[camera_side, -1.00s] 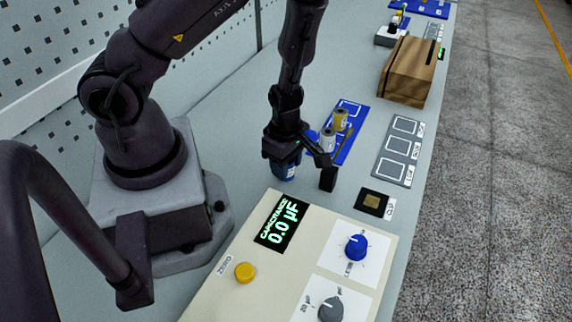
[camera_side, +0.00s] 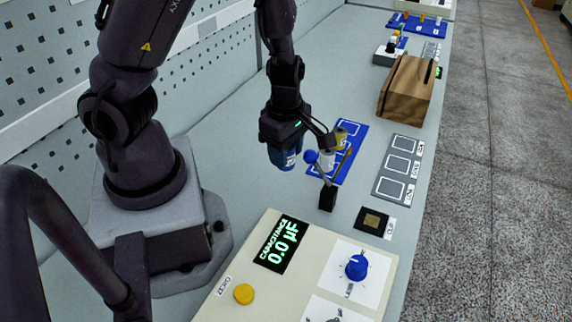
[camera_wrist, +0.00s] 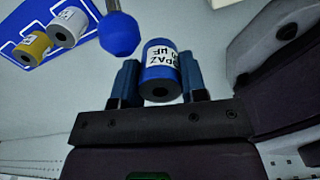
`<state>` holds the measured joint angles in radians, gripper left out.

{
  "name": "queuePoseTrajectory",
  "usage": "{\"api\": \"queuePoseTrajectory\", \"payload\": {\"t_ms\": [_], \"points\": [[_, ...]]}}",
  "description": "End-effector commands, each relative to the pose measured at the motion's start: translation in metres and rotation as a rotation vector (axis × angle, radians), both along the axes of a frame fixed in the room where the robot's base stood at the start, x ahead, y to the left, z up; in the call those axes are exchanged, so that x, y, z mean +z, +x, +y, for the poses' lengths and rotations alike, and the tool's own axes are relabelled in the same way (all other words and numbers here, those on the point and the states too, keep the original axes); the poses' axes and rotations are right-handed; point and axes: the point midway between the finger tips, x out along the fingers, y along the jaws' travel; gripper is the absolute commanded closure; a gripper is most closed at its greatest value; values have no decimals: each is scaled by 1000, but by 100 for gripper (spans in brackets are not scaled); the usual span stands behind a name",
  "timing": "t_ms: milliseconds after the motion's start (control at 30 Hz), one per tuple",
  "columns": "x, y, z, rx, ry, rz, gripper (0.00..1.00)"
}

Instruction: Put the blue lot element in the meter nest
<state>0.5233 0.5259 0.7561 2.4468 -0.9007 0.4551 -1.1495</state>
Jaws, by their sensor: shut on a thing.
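The blue lot element (camera_side: 282,157) is a short blue cylinder with a white printed label. My gripper (camera_side: 285,142) is shut on it and holds it pointing down above the bench. In the wrist view the element (camera_wrist: 158,78) sits between my two fingers (camera_wrist: 158,86), its dark-holed end towards the camera. The capacitance meter (camera_side: 225,296) is a cream box in the foreground, its display (camera_side: 281,243) reading 0.0 µF. A black square with a brown-gold centre (camera_side: 372,220) lies beside it; I cannot tell whether this is the meter nest.
A blue-knobbed lever (camera_side: 310,157) on a black block (camera_side: 327,199) stands just right of the element. Behind it, a white cylinder (camera_side: 326,160) and a yellow cylinder (camera_side: 341,138) stand on a blue mat (camera_side: 351,130). A grey outlined plate (camera_side: 397,168) and brown box (camera_side: 407,91) lie beyond.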

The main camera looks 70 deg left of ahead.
Motion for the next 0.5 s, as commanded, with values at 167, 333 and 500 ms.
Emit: {"api": "queuePoseTrajectory", "payload": {"t_ms": [167,333,500], "points": [[33,1,-1,-5,-2,-5,89],[60,1,-2,-5,-4,-5,89],[78,2,-2,-7,-3,-7,89]]}}
